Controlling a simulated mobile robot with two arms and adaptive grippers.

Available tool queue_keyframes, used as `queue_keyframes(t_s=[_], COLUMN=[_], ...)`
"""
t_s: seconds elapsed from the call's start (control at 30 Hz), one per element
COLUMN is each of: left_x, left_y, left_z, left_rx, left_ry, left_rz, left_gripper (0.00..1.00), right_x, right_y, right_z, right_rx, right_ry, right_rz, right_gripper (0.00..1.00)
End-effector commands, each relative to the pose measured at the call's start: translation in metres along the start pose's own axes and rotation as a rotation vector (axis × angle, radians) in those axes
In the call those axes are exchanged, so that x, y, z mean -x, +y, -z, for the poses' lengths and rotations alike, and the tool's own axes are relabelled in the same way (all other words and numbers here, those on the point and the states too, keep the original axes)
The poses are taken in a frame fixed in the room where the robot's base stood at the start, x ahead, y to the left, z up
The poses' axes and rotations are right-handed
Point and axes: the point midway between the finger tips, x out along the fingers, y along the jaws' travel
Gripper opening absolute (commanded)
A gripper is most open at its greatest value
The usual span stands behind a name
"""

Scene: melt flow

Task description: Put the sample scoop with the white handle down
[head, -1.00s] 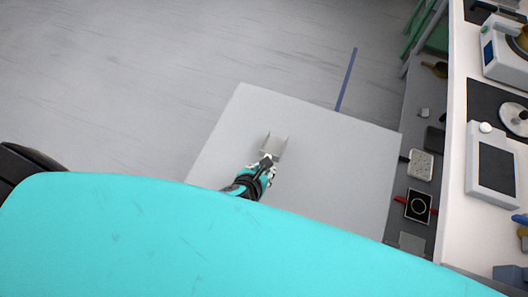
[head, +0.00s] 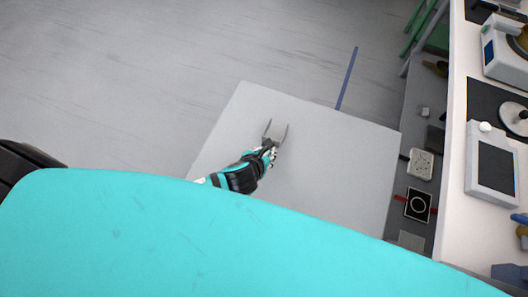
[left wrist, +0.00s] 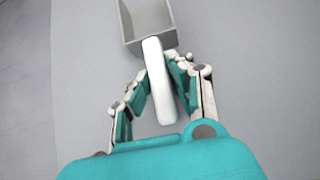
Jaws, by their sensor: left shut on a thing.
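The sample scoop has a grey open-topped square bowl (left wrist: 150,20) and a white handle (left wrist: 158,80). In the left wrist view the handle lies between the fingers of my left gripper (left wrist: 158,92), which is shut on it. The bowl points away from the gripper. In the head view the scoop (head: 276,131) shows small beyond my left gripper (head: 268,150), over the pale grey square table top (head: 330,165). I cannot tell whether the scoop touches the surface. My right gripper is not in view.
The table top is otherwise bare. To the right, a white bench carries a device with a dark screen (head: 492,165) and other equipment. A darker shelf beside it holds a white block (head: 420,164) and a black square item (head: 418,205). Open floor lies at the left.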

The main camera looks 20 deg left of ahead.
Motion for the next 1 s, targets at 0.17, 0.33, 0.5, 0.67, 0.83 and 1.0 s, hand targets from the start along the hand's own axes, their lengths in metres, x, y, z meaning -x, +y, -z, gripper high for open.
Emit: queue_keyframes(t_s=[0.17, 0.33, 0.5, 0.67, 0.83, 1.0], left_x=[-0.001, -0.001, 0.000, 0.014, 0.049, 0.085], left_y=[0.000, 0.000, 0.000, 0.000, 0.000, 0.000], left_z=[0.001, 0.001, 0.000, 0.000, 0.000, 0.000], left_rx=[-0.001, -0.001, 0.000, -0.002, -0.003, -0.002], left_ry=[0.000, 0.000, 0.000, -0.001, 0.000, 0.000], left_rz=[0.000, 0.000, 0.000, 0.001, 0.003, 0.002], left_gripper=[0.33, 0.42, 0.42, 0.42, 0.42, 0.42], right_x=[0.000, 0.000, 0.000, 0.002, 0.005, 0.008], right_y=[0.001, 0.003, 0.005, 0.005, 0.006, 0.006], right_z=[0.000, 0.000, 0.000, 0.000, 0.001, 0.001], right_rx=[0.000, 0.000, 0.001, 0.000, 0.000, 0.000], right_ry=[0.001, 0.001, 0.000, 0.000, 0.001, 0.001], right_rz=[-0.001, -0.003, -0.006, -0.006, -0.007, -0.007], right_gripper=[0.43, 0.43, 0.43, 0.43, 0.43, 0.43])
